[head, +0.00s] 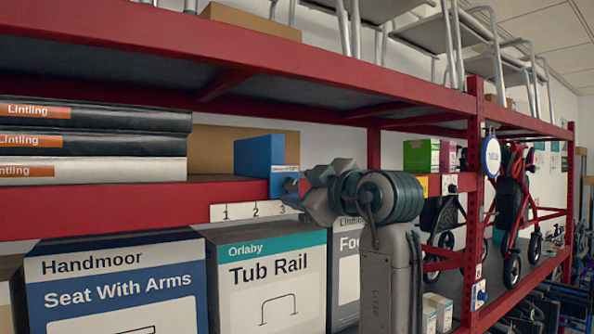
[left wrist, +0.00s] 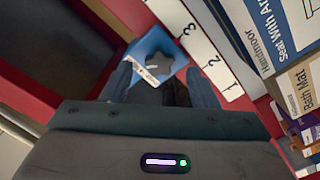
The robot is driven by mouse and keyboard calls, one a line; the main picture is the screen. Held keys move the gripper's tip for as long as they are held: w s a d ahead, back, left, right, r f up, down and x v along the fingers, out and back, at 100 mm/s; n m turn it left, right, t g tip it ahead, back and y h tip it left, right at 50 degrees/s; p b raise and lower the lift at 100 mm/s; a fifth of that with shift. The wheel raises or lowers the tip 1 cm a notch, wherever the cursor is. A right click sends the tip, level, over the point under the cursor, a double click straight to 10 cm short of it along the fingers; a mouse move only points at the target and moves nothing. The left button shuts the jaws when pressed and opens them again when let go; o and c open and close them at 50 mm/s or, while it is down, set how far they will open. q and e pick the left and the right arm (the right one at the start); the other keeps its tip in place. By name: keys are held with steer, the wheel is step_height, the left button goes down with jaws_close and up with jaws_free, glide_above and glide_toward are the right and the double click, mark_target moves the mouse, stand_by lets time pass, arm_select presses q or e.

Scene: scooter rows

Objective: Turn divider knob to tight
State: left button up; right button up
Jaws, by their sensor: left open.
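The blue divider (head: 260,156) stands on the red shelf at its front edge, near the 3 on a white number strip (head: 250,210). In the left wrist view the divider (left wrist: 146,44) shows a dark lobed knob (left wrist: 160,63) beside a small white label (left wrist: 151,71). I cannot read the knob's setting. My left gripper (head: 289,187) is in front of the divider's lower front. In the left wrist view its open fingers (left wrist: 163,80) stand on either side of the knob; I cannot tell whether they touch it. My right gripper is not in view.
Stacked Lintling boxes (head: 90,142) lie left on the same shelf. A Handmoor box (head: 115,285) and a Tub Rail box (head: 267,280) stand below. A red upright (head: 474,180) and a red walker (head: 512,195) are to the right. The shelf left of the divider has free room.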

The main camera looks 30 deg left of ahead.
mark_target(290, 186)
arm_select(q)
steer(key=shift+p+x, duration=0.45)
steer(key=shift+x, duration=0.8)
steer(key=shift+d, duration=0.1)
steer(key=shift+c, duration=0.4)
steer(key=c, duration=0.9)
